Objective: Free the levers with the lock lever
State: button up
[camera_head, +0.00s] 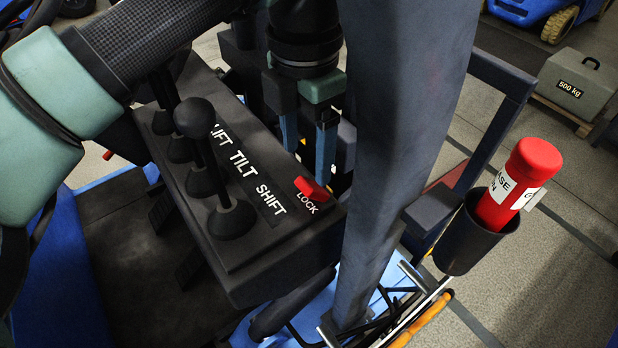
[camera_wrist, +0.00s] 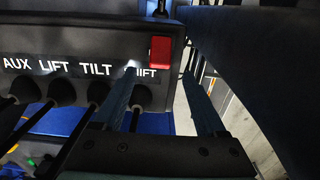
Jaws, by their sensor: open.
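The red lock lever (camera_head: 312,188) sits on the black console (camera_head: 240,256) at its right end, beside the white LOCK label (camera_head: 306,203). In the wrist view the lock lever (camera_wrist: 160,52) lies just beyond the gap between my fingertips. My gripper (camera_head: 306,165) is open and empty, pointing down close to the lock lever; it also shows in the wrist view (camera_wrist: 159,76). I cannot tell whether a finger touches the lever. Several black levers stand in a row by the labels AUX, LIFT, TILT and SHIFT; the nearest has a round knob (camera_head: 194,118).
A dark upright post (camera_head: 385,150) stands close to the right of my gripper. A black cup (camera_head: 468,236) holding a red canister (camera_head: 533,160) is farther right.

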aim_at(307, 182)
notch_tip(307, 182, down, 7)
jog(key=shift+f+p, duration=0.15)
jog(key=shift+p, duration=0.5)
grip_shut()
